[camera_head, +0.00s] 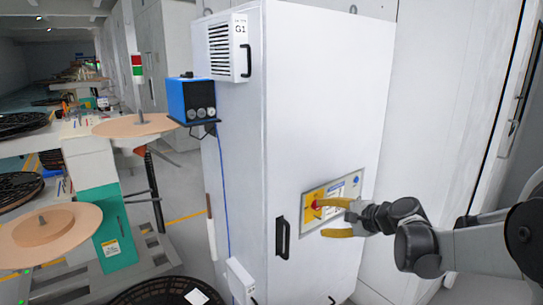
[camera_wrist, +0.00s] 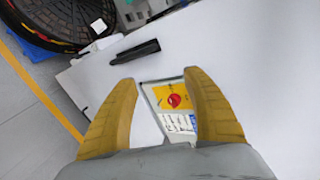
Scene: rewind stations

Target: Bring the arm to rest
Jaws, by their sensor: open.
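My gripper (camera_head: 338,218) is open, with its two yellow fingers spread and nothing between them, close to the front of a tall white cabinet (camera_head: 300,90). A yellow and white panel (camera_head: 345,190) with a red button is on the cabinet face, partly behind the fingers in the head view. In the wrist view, my gripper (camera_wrist: 160,95) points at this panel, and the red button (camera_wrist: 174,100) shows between the fingers. The fingers appear apart from the button. My arm reaches in from the right of the head view.
A black door handle (camera_head: 282,238) sticks out left of the panel; it also shows in the wrist view (camera_wrist: 135,51). A blue box (camera_head: 190,98) is mounted on the cabinet's left side. Reel stations with tan discs (camera_head: 50,235) stand at the left. A black reel (camera_head: 165,292) lies low in front.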

